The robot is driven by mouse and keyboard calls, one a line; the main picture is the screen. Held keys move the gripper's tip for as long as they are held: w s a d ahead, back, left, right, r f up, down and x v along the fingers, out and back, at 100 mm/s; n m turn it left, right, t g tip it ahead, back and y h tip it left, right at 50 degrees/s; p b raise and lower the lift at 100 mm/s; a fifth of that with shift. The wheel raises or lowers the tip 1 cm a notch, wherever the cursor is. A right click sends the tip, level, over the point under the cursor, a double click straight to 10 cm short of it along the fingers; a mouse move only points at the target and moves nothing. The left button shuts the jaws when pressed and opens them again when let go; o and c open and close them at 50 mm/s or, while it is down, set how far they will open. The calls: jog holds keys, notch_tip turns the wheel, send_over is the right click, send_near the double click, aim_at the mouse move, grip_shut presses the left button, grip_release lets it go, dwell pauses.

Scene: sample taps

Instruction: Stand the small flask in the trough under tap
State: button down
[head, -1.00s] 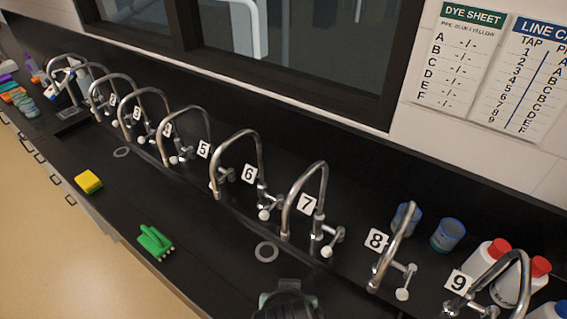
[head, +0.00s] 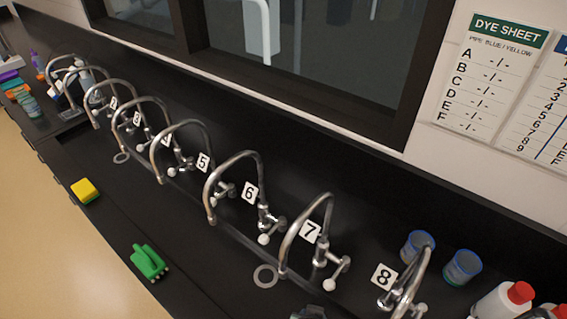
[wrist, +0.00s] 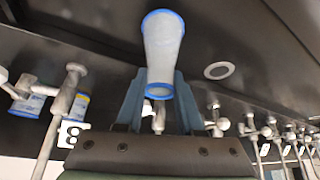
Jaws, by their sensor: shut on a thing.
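In the wrist view, my gripper (wrist: 160,82) is shut on the small flask (wrist: 163,50), a pale translucent vessel with blue rims. The fingers are on both sides of it. It appears clear of the surfaces around it; its exact height is hard to tell. A drain ring (head: 265,276) lies in front of tap 7.
Two blue-rimmed cups (head: 462,267) stand behind tap 8, with red-capped bottles (head: 505,300) to their right. A green brush (head: 148,261) and a yellow sponge (head: 85,190) lie at the front. A dye sheet (head: 488,70) hangs on the wall.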

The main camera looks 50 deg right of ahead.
jog(key=w+p, duration=0.1)
jog(key=w, duration=0.1)
jog(key=w+f, duration=0.1)
jog(key=w, duration=0.2)
jog(key=w+p, duration=0.1)
jog(key=w, duration=0.2)
jog(key=shift+a+f+p, duration=0.3)
jog(key=shift+f, duration=0.1)
jog(key=shift+f, duration=0.2)
jog(key=c, duration=0.6)
grip_release()
jog(key=shift+o, duration=0.3)
jog(key=shift+r, duration=0.15)
